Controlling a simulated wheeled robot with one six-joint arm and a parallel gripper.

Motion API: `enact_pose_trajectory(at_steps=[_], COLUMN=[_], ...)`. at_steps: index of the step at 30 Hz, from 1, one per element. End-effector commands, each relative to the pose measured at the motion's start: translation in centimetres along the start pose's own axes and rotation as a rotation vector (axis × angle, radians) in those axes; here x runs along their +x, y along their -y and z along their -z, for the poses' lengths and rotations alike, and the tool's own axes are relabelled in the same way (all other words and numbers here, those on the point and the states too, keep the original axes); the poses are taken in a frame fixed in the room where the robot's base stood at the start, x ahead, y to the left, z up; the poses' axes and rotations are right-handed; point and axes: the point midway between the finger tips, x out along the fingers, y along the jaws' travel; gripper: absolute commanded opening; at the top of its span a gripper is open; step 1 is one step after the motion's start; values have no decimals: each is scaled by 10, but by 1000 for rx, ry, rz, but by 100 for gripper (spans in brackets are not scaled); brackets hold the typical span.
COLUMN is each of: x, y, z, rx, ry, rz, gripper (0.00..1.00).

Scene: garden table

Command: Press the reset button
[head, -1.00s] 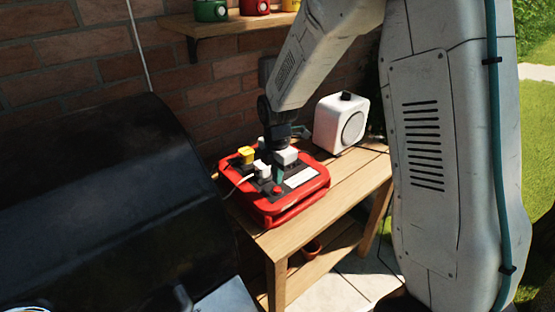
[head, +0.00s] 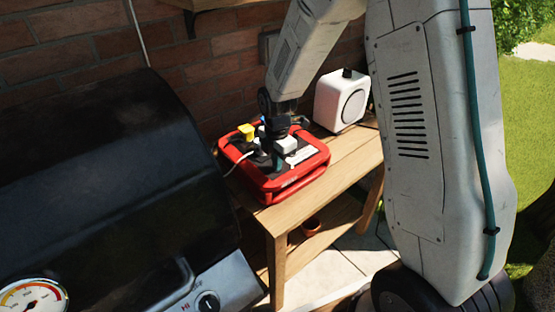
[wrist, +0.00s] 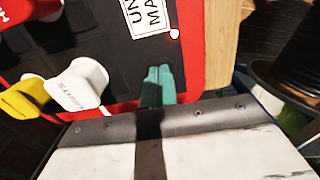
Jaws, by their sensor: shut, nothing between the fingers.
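A red-framed power box (head: 312,177) with a dark top panel lies on the wooden table; its red edge also shows in the wrist view (wrist: 190,62). My gripper (head: 277,168) points down at this panel, with its teal fingers shut and empty. In the wrist view the fingertips (wrist: 158,74) are together, over or against the dark panel; I cannot tell whether they touch it. I cannot make out the reset button now; the fingers may hide it.
A yellow plug (head: 246,131) and white plugs (head: 286,145) stand on the box close to my gripper. A white speaker-like box (head: 341,99) stands behind on the table (head: 330,168). A black grill (head: 90,170) is at left, a brick wall behind.

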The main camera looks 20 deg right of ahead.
Motion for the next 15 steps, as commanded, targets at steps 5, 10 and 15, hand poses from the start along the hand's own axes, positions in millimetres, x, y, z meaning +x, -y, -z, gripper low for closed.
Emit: enact_pose_trajectory(at_steps=[5, 10, 15], x=[6, -12, -52], y=[6, 5, 1], z=[2, 3, 5], rx=[0, -2, -6], ry=[-4, -3, 1], rz=[16, 11, -3], gripper=[0, 0, 0])
